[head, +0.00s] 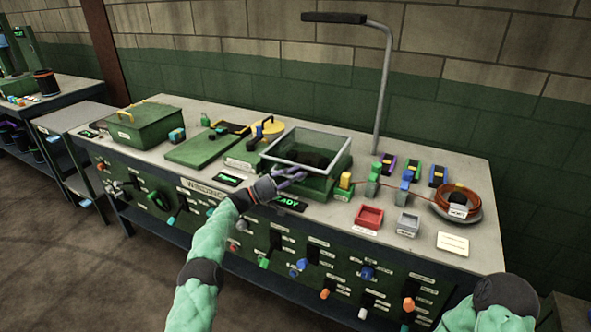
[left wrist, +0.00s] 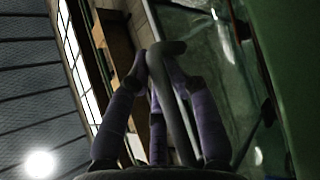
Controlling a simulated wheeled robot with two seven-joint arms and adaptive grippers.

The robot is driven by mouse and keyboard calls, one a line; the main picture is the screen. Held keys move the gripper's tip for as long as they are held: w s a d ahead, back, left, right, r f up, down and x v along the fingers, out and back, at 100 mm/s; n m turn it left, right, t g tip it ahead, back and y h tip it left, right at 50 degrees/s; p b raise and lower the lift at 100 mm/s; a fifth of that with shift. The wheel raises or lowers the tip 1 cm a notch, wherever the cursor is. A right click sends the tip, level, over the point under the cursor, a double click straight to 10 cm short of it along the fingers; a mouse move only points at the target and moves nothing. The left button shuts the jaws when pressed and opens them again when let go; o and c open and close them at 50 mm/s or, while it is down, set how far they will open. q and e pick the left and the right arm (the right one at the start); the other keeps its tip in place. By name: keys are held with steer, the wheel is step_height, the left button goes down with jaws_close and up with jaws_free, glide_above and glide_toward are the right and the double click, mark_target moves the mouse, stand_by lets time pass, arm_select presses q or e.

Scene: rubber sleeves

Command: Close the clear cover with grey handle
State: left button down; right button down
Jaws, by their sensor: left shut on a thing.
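The clear cover (head: 340,141) has a grey frame and spans the top of a green box (head: 318,188) at the middle of the bench. It looks nearly level. I cannot tell whether its front edge touches the box rim. My left gripper (head: 291,176) is at the cover's front edge. In the left wrist view, its purple fingers are closed around the curved grey handle (left wrist: 168,48), with the clear panel (left wrist: 195,60) beside it. The fingers hide the handle in the head view. Dark contents show dimly through the cover. My right gripper is out of view.
A closed green box (head: 145,122) and a flat green panel (head: 197,148) lie to the left. A red tray (head: 369,217), grey tray (head: 408,225) and orange cable coil (head: 457,201) lie to the right. A lamp post (head: 384,90) stands behind.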

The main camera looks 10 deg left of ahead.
arm_select(q)
steer(key=shift+s+a+f+m, duration=0.1)
steer(key=shift+s+f+m, duration=0.1)
steer(key=shift+f, duration=0.25)
steer(key=shift+s+f+m, duration=0.1)
steer(key=shift+f+m, duration=0.1)
steer(key=shift+f, duration=0.7)
steer(key=c, duration=1.4)
jaws_free()
steer(key=shift+s+a+r, duration=0.3)
steer(key=shift+s+r, duration=0.05)
steer(key=shift+s, duration=0.1)
steer(key=shift+r, duration=0.1)
steer(key=shift+w, duration=0.1)
